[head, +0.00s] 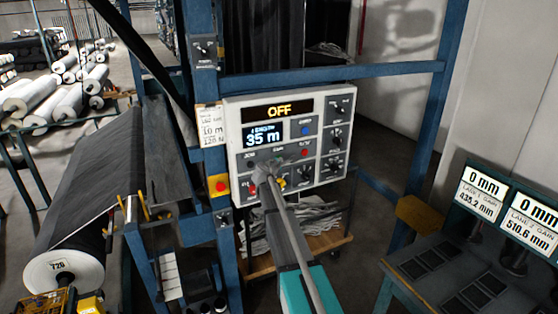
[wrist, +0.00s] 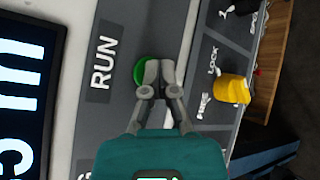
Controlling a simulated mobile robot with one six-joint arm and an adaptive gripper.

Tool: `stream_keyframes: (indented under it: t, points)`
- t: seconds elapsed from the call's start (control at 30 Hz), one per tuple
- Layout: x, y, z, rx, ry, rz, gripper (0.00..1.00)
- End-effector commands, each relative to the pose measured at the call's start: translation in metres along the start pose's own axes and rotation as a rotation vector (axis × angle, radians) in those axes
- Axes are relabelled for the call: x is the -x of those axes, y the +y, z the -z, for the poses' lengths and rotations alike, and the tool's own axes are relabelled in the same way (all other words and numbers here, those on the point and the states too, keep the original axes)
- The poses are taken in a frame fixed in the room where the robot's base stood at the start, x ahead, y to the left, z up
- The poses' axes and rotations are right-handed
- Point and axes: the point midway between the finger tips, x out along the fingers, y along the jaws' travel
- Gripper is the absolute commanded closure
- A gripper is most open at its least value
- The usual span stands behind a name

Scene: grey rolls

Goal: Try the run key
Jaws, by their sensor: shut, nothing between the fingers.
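The grey control panel (head: 327,182) faces me in the head view, with an amber display (head: 278,112) reading OFF and a blue-lit display (head: 262,135) reading 35 m. In the wrist view the RUN label (wrist: 103,62) sits beside a green round key (wrist: 140,72). My gripper (wrist: 160,75) is shut and empty, its fingertips overlapping the right part of the green key. I cannot tell whether they touch it. In the head view my gripper (head: 268,172) is in front of the panel's lower left and hides part of the keys there.
A yellow knob (wrist: 231,89) sits close to the right of my fingertips in the wrist view, by the LOCK and FREE labels. On the panel are a blue button (head: 305,131) and a red one (head: 304,152). A red stop button (head: 220,186) is on the blue post.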

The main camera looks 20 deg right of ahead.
Motion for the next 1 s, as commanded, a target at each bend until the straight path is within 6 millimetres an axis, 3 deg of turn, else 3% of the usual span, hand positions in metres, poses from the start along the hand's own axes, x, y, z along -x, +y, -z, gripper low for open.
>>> stream_keyframes:
  t: [1.0]
  points:
    - [0.018,-0.014,-0.013,0.000,0.000,0.000,1.00]
